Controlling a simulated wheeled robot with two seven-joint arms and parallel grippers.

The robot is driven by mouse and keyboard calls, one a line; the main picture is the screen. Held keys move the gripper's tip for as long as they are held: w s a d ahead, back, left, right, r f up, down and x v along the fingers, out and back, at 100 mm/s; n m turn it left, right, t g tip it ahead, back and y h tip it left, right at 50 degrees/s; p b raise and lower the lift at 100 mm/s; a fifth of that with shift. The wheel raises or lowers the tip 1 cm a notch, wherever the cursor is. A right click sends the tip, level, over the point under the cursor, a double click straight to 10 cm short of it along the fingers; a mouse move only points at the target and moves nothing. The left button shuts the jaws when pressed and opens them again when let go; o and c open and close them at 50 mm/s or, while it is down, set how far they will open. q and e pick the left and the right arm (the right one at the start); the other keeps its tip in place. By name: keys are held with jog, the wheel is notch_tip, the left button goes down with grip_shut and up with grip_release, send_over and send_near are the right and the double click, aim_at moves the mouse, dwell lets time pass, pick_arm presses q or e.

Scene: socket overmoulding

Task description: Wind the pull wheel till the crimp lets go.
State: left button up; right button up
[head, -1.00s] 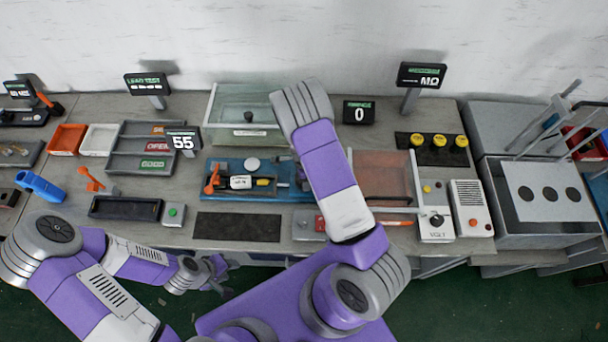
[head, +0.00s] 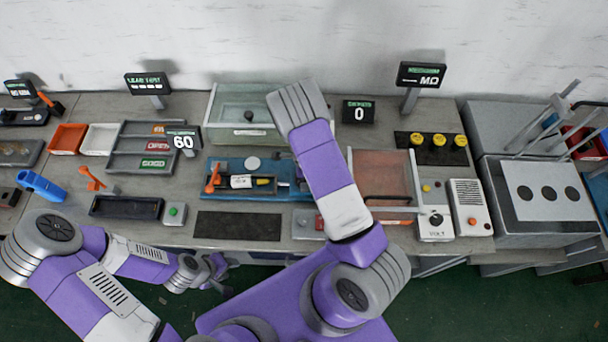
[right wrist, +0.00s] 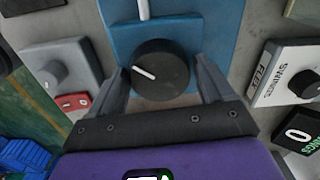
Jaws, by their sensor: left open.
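The black pull wheel (right wrist: 160,70) with a white pointer line sits on a blue base (right wrist: 205,25) in the right wrist view. My right gripper (right wrist: 163,75) straddles it, one grey finger on each side, with narrow gaps showing beside the wheel. In the head view my right arm hides the wheel and that gripper. The blue pull fixture (head: 225,165) shows to the left of the arm, with an orange lever (head: 213,178) and a dark tray holding a white-and-black piece (head: 241,181). The crimp itself is too small to make out. My left gripper (head: 212,275) is open and empty in front of the bench edge.
A display (head: 183,141) reads 60; another (head: 359,112) reads 0. A dark mat (head: 238,226) lies clear in front.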

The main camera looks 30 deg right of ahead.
jog(key=shift+o, duration=1.1)
notch_tip(320, 180, up, 8)
jog(key=shift+f+p, duration=0.2)
jog(key=shift+p, duration=0.2)
